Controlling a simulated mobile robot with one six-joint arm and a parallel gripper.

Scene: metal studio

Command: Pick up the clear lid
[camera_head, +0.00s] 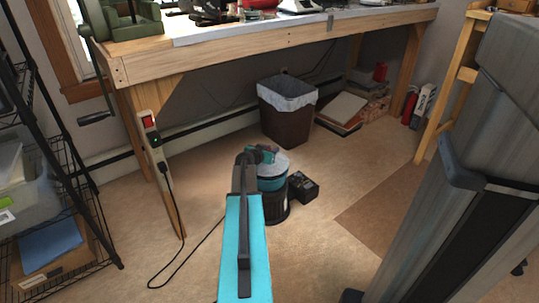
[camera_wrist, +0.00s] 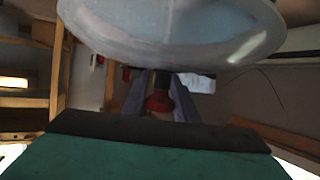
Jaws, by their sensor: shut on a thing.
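The clear lid (camera_head: 281,163) is a pale, see-through disc at the end of my arm in the middle of the head view. In the wrist view the clear lid (camera_wrist: 175,30) fills the top, close to the camera. My gripper (camera_head: 262,154) is shut at the lid. In the wrist view, a small red piece with a dark stem (camera_wrist: 160,101) sits between the gripper's fingers (camera_wrist: 160,90), just below the lid's edge. The exact contact is hard to see. A blue-teal round thing (camera_head: 271,184) shows directly below the lid; whether they touch is unclear.
A black cylinder (camera_head: 276,208) stands under the teal thing, with a black box (camera_head: 304,187) beside it. A workbench (camera_head: 250,40), lined bin (camera_head: 286,118) and power strip (camera_head: 151,137) are behind. A wire rack (camera_head: 75,190) is left and a large grey case (camera_head: 470,180) right.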

